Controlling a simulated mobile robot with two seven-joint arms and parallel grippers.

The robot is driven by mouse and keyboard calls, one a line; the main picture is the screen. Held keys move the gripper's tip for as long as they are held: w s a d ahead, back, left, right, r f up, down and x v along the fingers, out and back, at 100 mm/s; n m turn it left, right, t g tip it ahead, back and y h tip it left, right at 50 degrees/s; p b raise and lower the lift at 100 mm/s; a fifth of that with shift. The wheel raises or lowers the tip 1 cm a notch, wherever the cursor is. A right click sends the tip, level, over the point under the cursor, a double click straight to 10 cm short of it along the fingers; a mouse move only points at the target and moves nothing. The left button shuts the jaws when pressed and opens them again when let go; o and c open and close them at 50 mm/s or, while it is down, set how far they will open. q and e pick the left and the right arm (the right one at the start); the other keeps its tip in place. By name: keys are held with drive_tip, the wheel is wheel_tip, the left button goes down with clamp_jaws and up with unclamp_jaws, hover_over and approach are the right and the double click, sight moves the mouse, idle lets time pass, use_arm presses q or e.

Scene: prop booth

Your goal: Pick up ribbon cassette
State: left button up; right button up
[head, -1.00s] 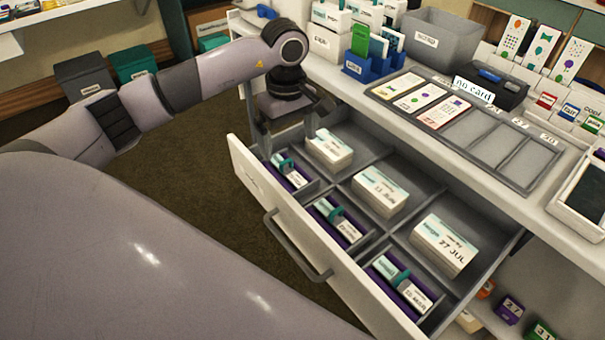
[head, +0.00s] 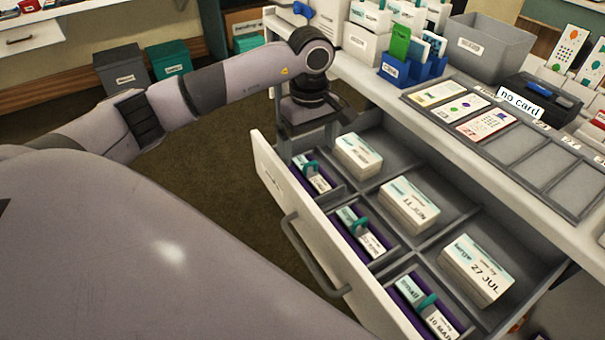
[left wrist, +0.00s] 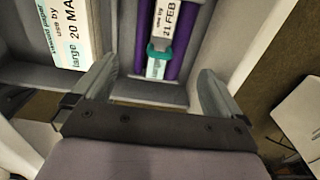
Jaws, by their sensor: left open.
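A narrow white-labelled cassette with a teal band (head: 312,175), which I take to be a ribbon cassette, lies in the purple-lined front compartment at the drawer's far-left end. Its label reads "21 FEB" in the left wrist view (left wrist: 163,30). Two similar banded cassettes lie in the other front compartments, one in the middle (head: 361,232) and one nearest (head: 427,308). My left gripper (head: 306,145) is over the drawer's far-left end, open and empty. In the left wrist view its fingers (left wrist: 156,90) stand apart, with the 21 FEB cassette ahead between them. My right gripper is not in view.
The open drawer (head: 268,168) has grey dividers. White label stacks fill its rear compartments: one at left (head: 357,155), one in the middle (head: 409,205), one at right (head: 477,268). The counter above carries a card tray (head: 515,147) and a grey bin (head: 487,48).

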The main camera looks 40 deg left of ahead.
sight(309, 170)
use_arm(q)
wheel_tip(309, 170, down, 7)
drive_tip(key=shift+f, duration=0.1)
idle(0.3)
drive_tip(key=c, duration=0.8)
